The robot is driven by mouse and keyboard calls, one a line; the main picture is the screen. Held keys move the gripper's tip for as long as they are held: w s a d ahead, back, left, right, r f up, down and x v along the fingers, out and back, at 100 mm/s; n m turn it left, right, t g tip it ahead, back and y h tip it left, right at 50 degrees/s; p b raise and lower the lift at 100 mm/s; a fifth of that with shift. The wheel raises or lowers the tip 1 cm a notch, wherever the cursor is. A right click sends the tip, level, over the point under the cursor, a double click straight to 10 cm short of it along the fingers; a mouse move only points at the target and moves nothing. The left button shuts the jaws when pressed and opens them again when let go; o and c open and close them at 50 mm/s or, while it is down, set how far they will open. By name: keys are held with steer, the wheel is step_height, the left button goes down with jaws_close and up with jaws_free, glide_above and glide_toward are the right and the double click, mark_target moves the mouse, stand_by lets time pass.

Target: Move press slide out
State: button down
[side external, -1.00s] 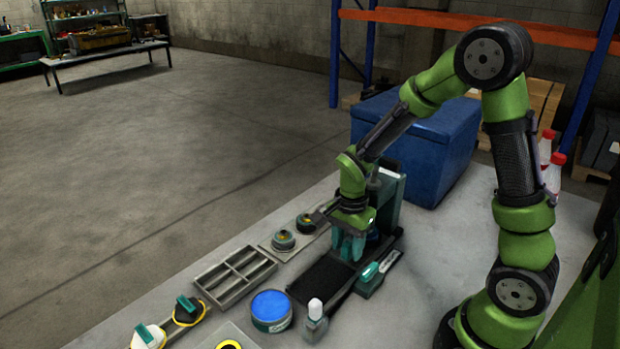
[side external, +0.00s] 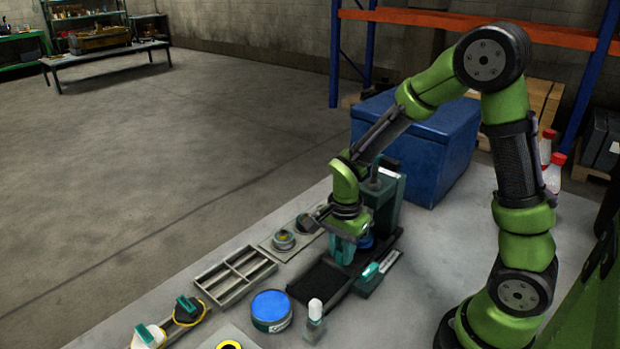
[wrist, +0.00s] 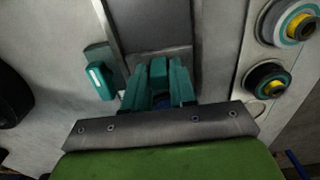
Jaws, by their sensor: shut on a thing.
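The press (side external: 388,203) stands on the bench, with a dark upright column at the back and a long black track (side external: 322,283) running toward the front left. My gripper (side external: 343,254) points down over the track in front of the column. In the wrist view my gripper (wrist: 158,82) has its teal fingers closed around a teal block, which looks like the slide's handle (wrist: 159,72). A blue round part (side external: 366,242) sits just behind the fingers. The slide itself is mostly hidden by my gripper.
A teal-topped control box (side external: 370,272) sits right beside the track. A blue-lidded tin (side external: 271,310) and a white-capped bottle (side external: 315,318) stand near the track's front end. A divided tray (side external: 236,275) and a plate with round parts (side external: 284,240) lie to the left.

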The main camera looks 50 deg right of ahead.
steer(key=shift+a, duration=1.2)
steer(key=shift+a, duration=2.25)
steer(key=shift+a, duration=1.8)
steer(key=c, duration=1)
jaws_free()
steer(key=shift+c, duration=0.2)
steer(key=shift+r, duration=2.75)
steer(key=shift+r, duration=0.15)
